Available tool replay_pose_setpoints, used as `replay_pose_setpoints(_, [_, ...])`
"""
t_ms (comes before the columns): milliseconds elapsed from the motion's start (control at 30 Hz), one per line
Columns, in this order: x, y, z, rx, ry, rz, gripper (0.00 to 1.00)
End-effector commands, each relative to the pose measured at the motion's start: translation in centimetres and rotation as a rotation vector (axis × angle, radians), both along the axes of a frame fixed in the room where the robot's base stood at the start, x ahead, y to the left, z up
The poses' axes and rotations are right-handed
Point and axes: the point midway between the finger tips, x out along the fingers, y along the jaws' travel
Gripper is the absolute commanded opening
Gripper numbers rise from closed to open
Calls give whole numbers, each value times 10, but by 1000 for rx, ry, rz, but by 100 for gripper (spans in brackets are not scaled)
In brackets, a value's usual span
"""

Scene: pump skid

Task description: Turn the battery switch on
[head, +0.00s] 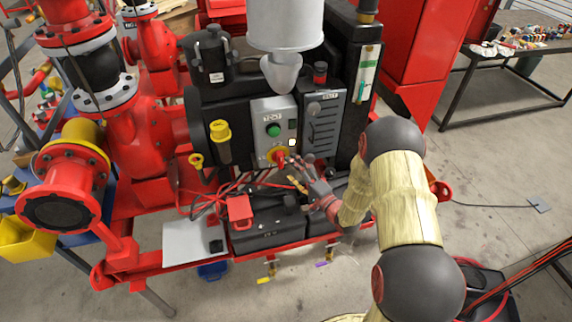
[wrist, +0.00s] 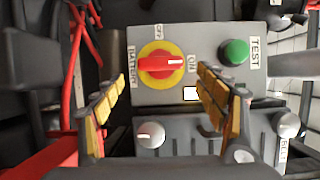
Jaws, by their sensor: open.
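The battery switch (wrist: 162,64) is a red knob on a yellow round plate, on a grey panel. In the wrist view its white pointer mark lies level, on the right side, toward the ON label (wrist: 191,63). The OFF label (wrist: 158,30) is above it and the BATTERY label (wrist: 133,65) is at its left. In the head view the switch (head: 277,156) is low on the panel, just up and left of my gripper (head: 293,172). In the wrist view my gripper (wrist: 160,85) is open and empty, its fingers apart below the knob. No contact with the knob shows.
A green TEST button (wrist: 234,52) and a small white square (wrist: 190,93) share the panel. A grey box with small knobs (wrist: 150,134) is beside it. Red cables (head: 225,190) and a black battery (head: 265,228) lie below. A grey cone (head: 281,72) hangs above.

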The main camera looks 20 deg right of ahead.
Motion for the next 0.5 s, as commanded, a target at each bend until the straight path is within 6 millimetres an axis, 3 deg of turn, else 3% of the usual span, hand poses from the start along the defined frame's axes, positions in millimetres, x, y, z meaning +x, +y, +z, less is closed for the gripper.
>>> replay_pose_setpoints(200, [-40,-18,0,1,0,-4,73])
replay_pose_setpoints(500, [-66,-27,-1,1,0,-1,73])
